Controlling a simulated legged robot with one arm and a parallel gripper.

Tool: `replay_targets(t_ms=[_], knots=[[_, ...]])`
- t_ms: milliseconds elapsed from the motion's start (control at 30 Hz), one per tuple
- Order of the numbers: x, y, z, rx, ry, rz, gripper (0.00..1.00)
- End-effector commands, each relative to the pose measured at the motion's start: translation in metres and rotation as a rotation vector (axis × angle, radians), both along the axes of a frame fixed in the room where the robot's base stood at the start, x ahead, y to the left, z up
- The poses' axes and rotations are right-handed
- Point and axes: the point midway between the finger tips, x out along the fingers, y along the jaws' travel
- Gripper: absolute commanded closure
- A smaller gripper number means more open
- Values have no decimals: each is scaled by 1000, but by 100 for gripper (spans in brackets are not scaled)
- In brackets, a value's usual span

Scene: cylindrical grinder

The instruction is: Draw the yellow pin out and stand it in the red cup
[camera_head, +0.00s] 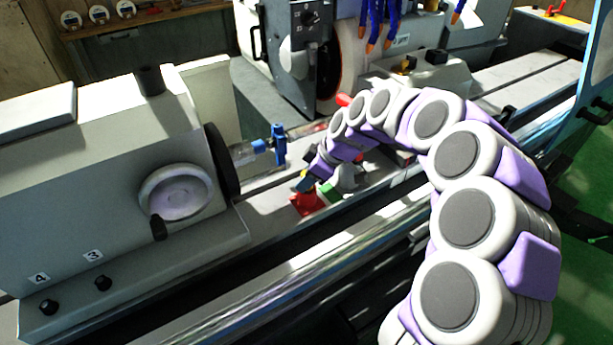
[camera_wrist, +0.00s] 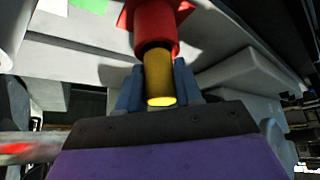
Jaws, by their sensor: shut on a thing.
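The yellow pin (camera_wrist: 159,78) is between the two dark blue fingers of my gripper (camera_wrist: 157,84) in the wrist view. My gripper is shut on it, and its bright near end faces the camera. The red cup (camera_wrist: 155,28), on a flat red base, lies straight beyond the pin. The pin's far end meets the cup's mouth; I cannot tell how deep it sits inside. In the head view the red cup (camera_head: 306,204) stands on the machine's bed, with my gripper (camera_head: 305,182) right above it. Only a small bit of yellow shows there.
A green block (camera_head: 331,192) lies just right of the cup. A blue-handled fitting (camera_head: 279,145) juts from the grey headstock (camera_head: 120,190) at left. A grey bracket (camera_head: 347,180) stands close behind the green block. A shiny rail (camera_head: 320,255) runs along the front.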

Motion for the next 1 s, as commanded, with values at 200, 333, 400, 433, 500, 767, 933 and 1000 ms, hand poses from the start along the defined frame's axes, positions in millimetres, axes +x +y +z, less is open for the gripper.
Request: replay_targets(t_ms=[200,333,400,433,500,767,933,1000], knots=[[0,0,-3,0,-1,-1,58],[0,0,-3,0,0,0,46],[0,0,-4,-1,1,0,39],[0,0,-4,-1,1,0,36],[0,0,-4,-1,2,1,35],[0,-2,-1,-1,1,2,35],[-2,-13,21,1,-6,-2,35],[-4,-20,34,0,-7,-3,35]])
